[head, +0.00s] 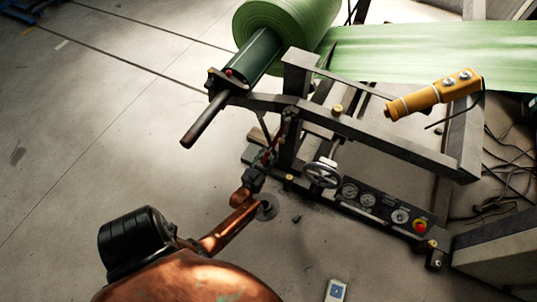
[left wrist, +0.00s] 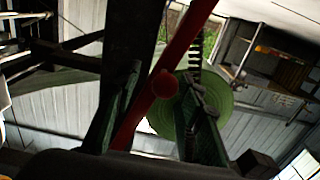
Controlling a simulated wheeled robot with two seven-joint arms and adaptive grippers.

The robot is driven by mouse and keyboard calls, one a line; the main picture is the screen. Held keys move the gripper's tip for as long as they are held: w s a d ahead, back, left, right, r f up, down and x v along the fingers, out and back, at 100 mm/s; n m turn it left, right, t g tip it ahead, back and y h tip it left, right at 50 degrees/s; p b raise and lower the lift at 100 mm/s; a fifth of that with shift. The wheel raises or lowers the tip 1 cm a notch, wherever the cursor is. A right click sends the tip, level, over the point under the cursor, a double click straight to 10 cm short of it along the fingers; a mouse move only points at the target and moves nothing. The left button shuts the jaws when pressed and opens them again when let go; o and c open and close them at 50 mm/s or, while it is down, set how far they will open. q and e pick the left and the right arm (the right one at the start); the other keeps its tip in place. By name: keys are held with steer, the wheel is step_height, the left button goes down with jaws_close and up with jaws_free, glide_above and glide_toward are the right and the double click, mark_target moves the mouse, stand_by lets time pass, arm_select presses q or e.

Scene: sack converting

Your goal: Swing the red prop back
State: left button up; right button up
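The red prop shows in the left wrist view (left wrist: 188,40) as a red bar. It slants from the top down to the lower left, across the space between my fingers, with a round red knob (left wrist: 165,86) beside it. In the head view the prop (head: 269,154) is a thin red piece by the near frame post, partly hidden. My left gripper (head: 259,173) is at the prop's lower part. In the left wrist view its two fingers (left wrist: 160,108) stand apart, with the bar nearer the left finger; I cannot tell whether they touch. My right gripper is not in view.
A grey machine frame (head: 370,135) carries a green roll (head: 275,25) and green web (head: 430,50). A handwheel (head: 322,173) and a gauge panel (head: 368,199) with a red button sit low on it. A yellow pendant (head: 430,95) hangs over the frame. Floor at left is clear.

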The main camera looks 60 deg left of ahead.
arm_select(q)
steer(key=v, duration=1.2)
stand_by(0.5)
